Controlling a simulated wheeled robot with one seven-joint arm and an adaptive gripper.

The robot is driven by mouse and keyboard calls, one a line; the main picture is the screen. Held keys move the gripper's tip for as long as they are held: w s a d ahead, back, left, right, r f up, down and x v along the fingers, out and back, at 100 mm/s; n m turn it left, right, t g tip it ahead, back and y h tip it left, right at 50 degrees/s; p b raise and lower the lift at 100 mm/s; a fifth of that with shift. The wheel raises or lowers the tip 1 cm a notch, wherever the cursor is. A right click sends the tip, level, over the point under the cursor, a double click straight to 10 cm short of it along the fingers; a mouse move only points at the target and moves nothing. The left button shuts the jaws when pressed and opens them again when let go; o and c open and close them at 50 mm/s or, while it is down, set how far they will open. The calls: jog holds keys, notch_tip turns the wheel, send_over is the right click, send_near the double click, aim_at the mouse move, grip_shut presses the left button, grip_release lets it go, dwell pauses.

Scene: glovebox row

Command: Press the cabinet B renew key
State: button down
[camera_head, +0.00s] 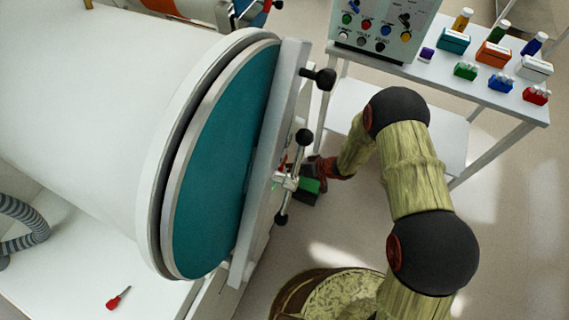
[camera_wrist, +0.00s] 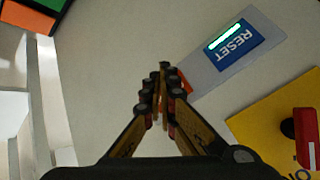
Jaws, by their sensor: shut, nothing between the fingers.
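No label reading "renew" or "B" can be read in either view. In the wrist view a grey plate (camera_wrist: 210,72) carries a blue RESET label (camera_wrist: 235,44) with a lit white-green bar (camera_wrist: 224,36). A small orange-red part (camera_wrist: 184,82) shows at the plate's lower end, partly hidden by my fingertips. My gripper (camera_wrist: 163,82) is shut and empty, its tips over or beside that part; I cannot tell whether they touch. In the head view my gripper (camera_head: 318,170) is low beside the big round door, near its handle, and mostly hidden.
The teal round door (camera_head: 222,160) has a crossbar handle with black knobs (camera_head: 304,137) close to my gripper. A yellow panel (camera_wrist: 275,125) with a red part (camera_wrist: 306,138) lies at the wrist view's right. A control box (camera_head: 385,25) and several small boxes stand on a side table (camera_head: 430,75).

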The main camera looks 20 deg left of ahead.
jog(key=shift+w+a+b, duration=0.1)
jog(key=shift+a+b, duration=0.3)
jog(key=shift+b, duration=0.05)
dwell(0.6)
jog(key=shift+d, duration=0.1)
jog(key=shift+d+b, duration=0.5)
jog(key=shift+d, duration=0.25)
jog(key=d, duration=0.1)
jog(key=d+b, duration=0.1)
jog(key=d, duration=0.3)
jog(key=shift+s+b, duration=0.3)
jog(key=shift+b, duration=0.05)
dwell(1.0)
